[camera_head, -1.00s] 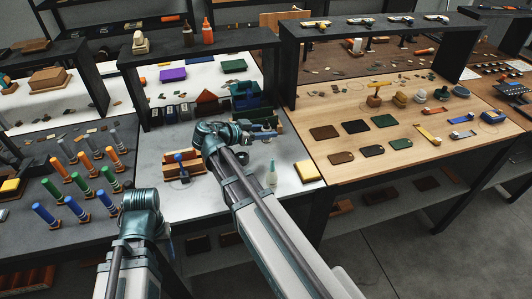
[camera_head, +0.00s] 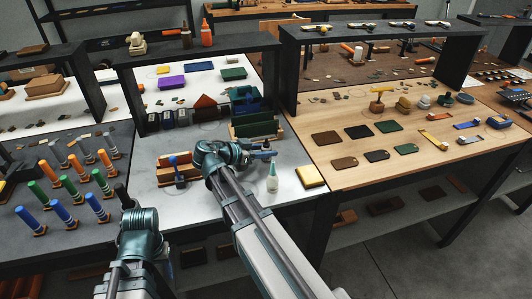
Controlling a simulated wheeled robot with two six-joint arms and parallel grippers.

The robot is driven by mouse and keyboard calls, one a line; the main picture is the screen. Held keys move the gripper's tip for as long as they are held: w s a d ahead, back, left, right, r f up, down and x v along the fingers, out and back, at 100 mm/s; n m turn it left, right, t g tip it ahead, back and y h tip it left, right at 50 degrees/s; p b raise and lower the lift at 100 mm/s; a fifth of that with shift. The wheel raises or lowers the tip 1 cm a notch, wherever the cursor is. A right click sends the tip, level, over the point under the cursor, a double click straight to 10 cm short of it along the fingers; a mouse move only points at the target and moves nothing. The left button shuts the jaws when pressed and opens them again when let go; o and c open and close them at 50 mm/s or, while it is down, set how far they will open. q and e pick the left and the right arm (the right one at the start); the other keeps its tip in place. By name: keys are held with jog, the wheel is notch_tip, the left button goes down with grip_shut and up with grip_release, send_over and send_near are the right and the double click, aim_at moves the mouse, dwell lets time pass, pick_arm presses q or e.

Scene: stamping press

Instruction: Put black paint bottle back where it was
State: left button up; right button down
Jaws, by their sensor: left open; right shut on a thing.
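A dark bottle (camera_head: 186,38) stands on the rear shelf above the grey bench, beside an orange bottle (camera_head: 206,34). I cannot tell if its dark colour is black or brown. My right gripper (camera_head: 262,151) is over the right part of the grey bench, behind a whitish bottle with a pale tip (camera_head: 272,180). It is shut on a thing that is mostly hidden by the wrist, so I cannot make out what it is. My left gripper (camera_head: 132,207) is low at the left, by the coloured handles. It is open, and its fingers are largely hidden.
Coloured handles (camera_head: 62,212) stand in rows at the left. A wooden holder (camera_head: 178,178) and a yellow block (camera_head: 310,176) lie on the grey bench. A green-and-wood holder (camera_head: 256,128) stands behind the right gripper. Leather pieces (camera_head: 358,131) lie on the wooden bench.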

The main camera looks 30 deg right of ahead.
jog(key=shift+f, duration=0.2)
jog(key=shift+c, duration=2.4)
grip_release()
jog(key=shift+r, duration=0.2)
jog(key=shift+a+r, duration=0.2)
jog(key=p+v, duration=0.4)
jog(key=v, duration=0.6)
jog(key=shift+a+r, duration=0.15)
jog(key=shift+a, duration=0.05)
jog(key=shift+s+a+r+p, duration=0.1)
jog(key=shift+a+p, duration=0.2)
jog(key=shift+a, duration=0.2)
